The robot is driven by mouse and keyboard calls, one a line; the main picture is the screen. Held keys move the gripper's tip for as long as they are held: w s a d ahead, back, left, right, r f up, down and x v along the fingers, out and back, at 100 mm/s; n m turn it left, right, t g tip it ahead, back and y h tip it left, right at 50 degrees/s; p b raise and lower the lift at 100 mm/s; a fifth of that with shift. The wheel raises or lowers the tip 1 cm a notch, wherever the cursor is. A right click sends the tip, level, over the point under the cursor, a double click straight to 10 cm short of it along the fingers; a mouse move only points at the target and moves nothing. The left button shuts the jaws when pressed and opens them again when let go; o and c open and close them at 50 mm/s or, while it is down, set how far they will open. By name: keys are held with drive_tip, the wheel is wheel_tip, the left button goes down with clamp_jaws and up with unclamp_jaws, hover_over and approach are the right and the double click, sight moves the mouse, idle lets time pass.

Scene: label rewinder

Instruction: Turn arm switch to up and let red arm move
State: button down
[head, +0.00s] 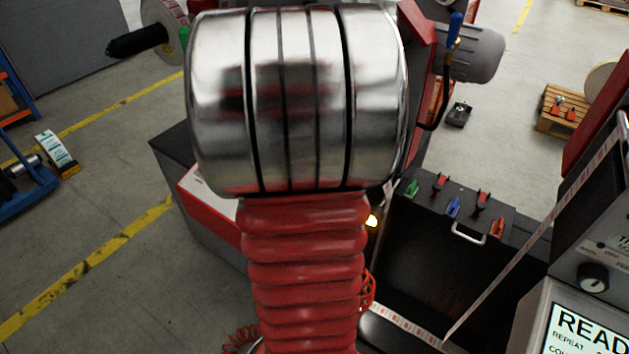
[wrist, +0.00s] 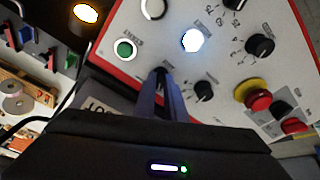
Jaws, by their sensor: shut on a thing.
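In the wrist view, my gripper (wrist: 163,82) points at a white control panel (wrist: 215,22) with a red border. Its two dark fingers are close together around a small black switch (wrist: 160,72) on the panel. Most of this switch and its label are hidden by the fingers, so its setting cannot be read and I cannot confirm that it is the arm switch. In the head view my own arm hides the gripper and the panel's face. I cannot tell which part is the red arm.
Close to the fingers are a black knob (wrist: 203,91), a green button (wrist: 125,49), a lit white button (wrist: 192,40) and a red stop button (wrist: 258,100) on yellow. In the head view, a printed label strip (head: 530,235) runs across the machine, by a READY screen (head: 585,330).

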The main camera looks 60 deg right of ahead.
drive_tip(key=shift+s+a+f, duration=0.15)
drive_tip(key=shift+a+f, duration=0.05)
drive_tip(key=shift+a, duration=0.05)
drive_tip(key=c, duration=1.9)
unclamp_jaws()
drive_tip(key=shift+o, duration=0.4)
drive_tip(key=shift+d+r, duration=0.1)
drive_tip(key=shift+r, duration=0.1)
drive_tip(key=v, duration=1.3)
drive_tip(key=shift+r, duration=0.25)
